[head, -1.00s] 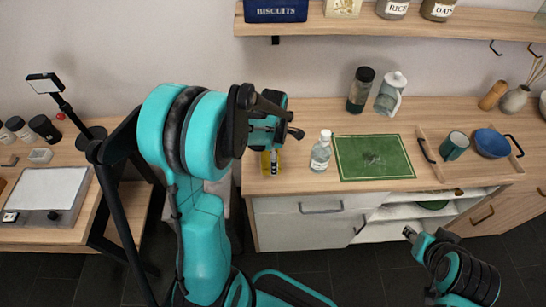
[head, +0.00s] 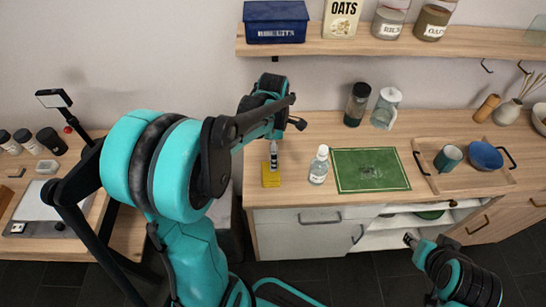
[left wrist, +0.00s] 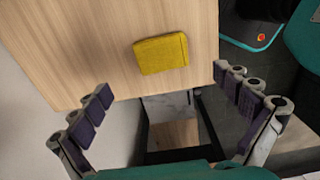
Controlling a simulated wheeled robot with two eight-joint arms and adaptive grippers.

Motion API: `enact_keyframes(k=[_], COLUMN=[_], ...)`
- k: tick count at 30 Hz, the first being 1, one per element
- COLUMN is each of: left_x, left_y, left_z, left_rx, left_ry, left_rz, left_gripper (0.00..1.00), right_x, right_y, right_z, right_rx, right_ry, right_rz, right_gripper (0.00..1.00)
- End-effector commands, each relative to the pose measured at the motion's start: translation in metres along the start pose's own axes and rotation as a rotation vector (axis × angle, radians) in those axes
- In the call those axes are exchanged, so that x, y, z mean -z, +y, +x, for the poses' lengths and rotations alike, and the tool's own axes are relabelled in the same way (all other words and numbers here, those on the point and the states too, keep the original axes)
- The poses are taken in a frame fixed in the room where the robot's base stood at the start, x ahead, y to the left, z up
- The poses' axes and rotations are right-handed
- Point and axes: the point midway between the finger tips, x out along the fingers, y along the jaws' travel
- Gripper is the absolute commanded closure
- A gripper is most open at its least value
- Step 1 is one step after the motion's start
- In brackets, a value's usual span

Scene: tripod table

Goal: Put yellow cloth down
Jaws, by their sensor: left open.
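The yellow cloth (head: 271,180) is a small folded pad lying flat at the left end of the wooden countertop, left of the clear bottle. In the left wrist view the cloth (left wrist: 160,55) lies on the wood, apart from both fingers. My left gripper (head: 273,157) is above the cloth in the head view. In the left wrist view its fingers (left wrist: 163,85) are spread wide with nothing between them. My right gripper (head: 411,241) is low in front of the cabinet, away from the cloth; its finger gap is too small to make out.
The clear bottle (head: 319,166) and a green mat (head: 347,184) are right of the cloth. Farther right, a wooden tray (head: 449,186) holds a teal mug (head: 448,158) and a blue bowl (head: 485,156). A dark-lidded jar (head: 356,106) and a glass pitcher (head: 386,108) stand behind. A shelf (head: 400,47) hangs above.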

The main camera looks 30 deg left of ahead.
Motion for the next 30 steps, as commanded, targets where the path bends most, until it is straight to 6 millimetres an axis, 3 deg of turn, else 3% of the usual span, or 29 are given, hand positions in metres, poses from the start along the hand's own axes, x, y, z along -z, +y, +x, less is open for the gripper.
enact_keyframes(k=[5, 8, 11, 15, 21, 25, 30], left_x=[-0.001, -0.005, -0.01, -0.017, -0.022, -0.024, -0.025], left_y=[-0.003, -0.015, -0.037, -0.075, -0.121, -0.14, -0.149], left_z=[-0.016, -0.027, -0.043, -0.063, -0.073, -0.072, -0.071], left_rx=[-0.009, -0.05, -0.131, -0.288, -0.504, -0.598, -0.652], left_ry=[-0.003, -0.013, -0.02, 0.011, 0.157, 0.271, 0.358], left_rz=[0.034, 0.176, 0.446, 0.931, 1.572, 1.855, 2.023], left_gripper=[0.0, 0.0, 0.0, 0.0, 0.0, 0.0, 0.0], right_x=[0.002, 0.002, 0.002, 0.002, 0.002, 0.002, 0.002], right_y=[0.0, 0.0, 0.0, 0.0, 0.0, 0.0, 0.0], right_z=[-0.004, -0.003, -0.003, -0.003, -0.003, -0.003, -0.003], right_rx=[0.0, 0.0, 0.0, 0.0, 0.0, 0.0, 0.0], right_ry=[0.0, 0.0, 0.0, 0.0, 0.0, 0.0, 0.0], right_rz=[0.0, 0.0, 0.0, 0.0, 0.0, 0.0, 0.0], right_gripper=[0.6, 0.6, 0.6, 0.6, 0.6, 0.6, 0.6])
